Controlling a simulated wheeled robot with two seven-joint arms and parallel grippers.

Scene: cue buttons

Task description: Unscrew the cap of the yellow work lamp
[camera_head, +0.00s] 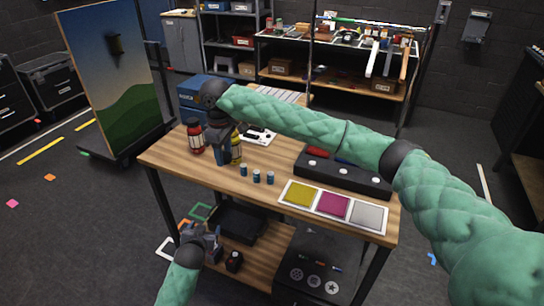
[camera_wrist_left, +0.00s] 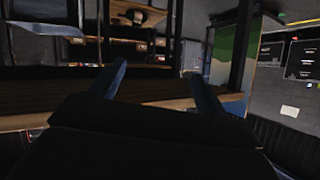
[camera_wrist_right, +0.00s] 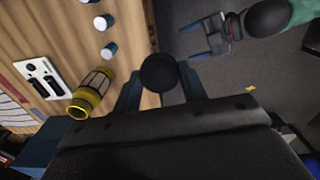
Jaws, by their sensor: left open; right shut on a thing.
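The yellow work lamp (camera_head: 237,150) stands on the wooden table, partly hidden by my right gripper. In the right wrist view the lamp (camera_wrist_right: 92,92) has yellow end rings and a dark cage. My right gripper (camera_head: 219,148) is shut on a dark round cap-like piece (camera_wrist_right: 159,72), apart from the lamp and beside it. Whether this piece belongs to the yellow lamp cannot be told. My left gripper (camera_head: 202,232) is open and empty, low in front of the table's left front side; it also shows in the right wrist view (camera_wrist_right: 207,44).
A red lamp (camera_head: 195,136) with a dark top stands left of my right gripper. Several small blue cylinders (camera_head: 256,176), a white switch box (camera_head: 258,136), a black button console (camera_head: 340,174) and yellow, magenta and grey pads (camera_head: 333,206) are on the table. A picture board (camera_head: 110,90) stands at left.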

